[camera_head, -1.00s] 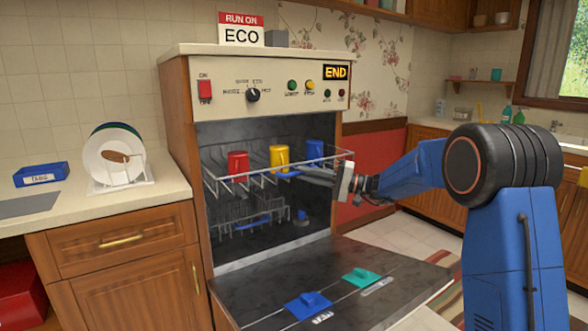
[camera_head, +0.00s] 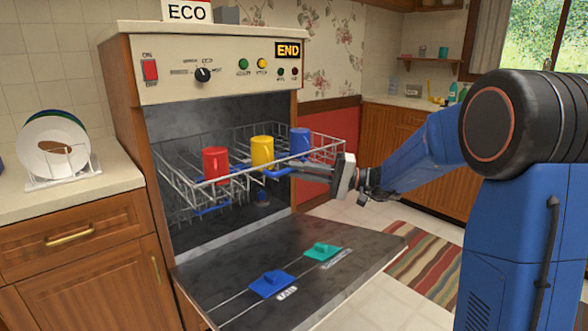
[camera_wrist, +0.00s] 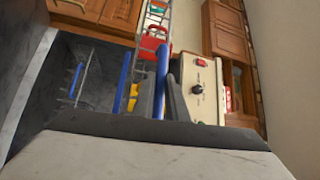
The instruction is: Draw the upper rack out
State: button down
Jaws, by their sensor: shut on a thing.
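The upper rack (camera_head: 182,181) is a wire basket drawn partly out of the dishwasher, above the lowered door. It carries a red mug (camera_head: 215,163), a yellow mug (camera_head: 262,152) and a blue mug (camera_head: 299,141), all upright. My gripper (camera_head: 290,172) reaches in from the right and is shut on the blue handle (camera_head: 262,177) at the rack's front. In the wrist view the blue handle (camera_wrist: 162,72) runs between the fingers (camera_wrist: 166,98). The fingers partly hide the handle there.
The open door (camera_head: 222,287) lies flat below the rack, with a blue piece (camera_head: 271,284) and a teal piece (camera_head: 322,251) on it. A counter with a plate stand (camera_head: 62,182) is at the left. A striped rug (camera_head: 425,255) lies on clear floor at the right.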

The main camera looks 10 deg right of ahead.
jog(key=shift+d, duration=0.1)
jog(key=c, duration=1.8)
grip_release()
jog(key=shift+o, duration=0.2)
jog(key=v, duration=1.7)
jog(key=shift+d, duration=0.2)
jog(key=shift+s, duration=0.1)
jog(key=shift+a, duration=0.1)
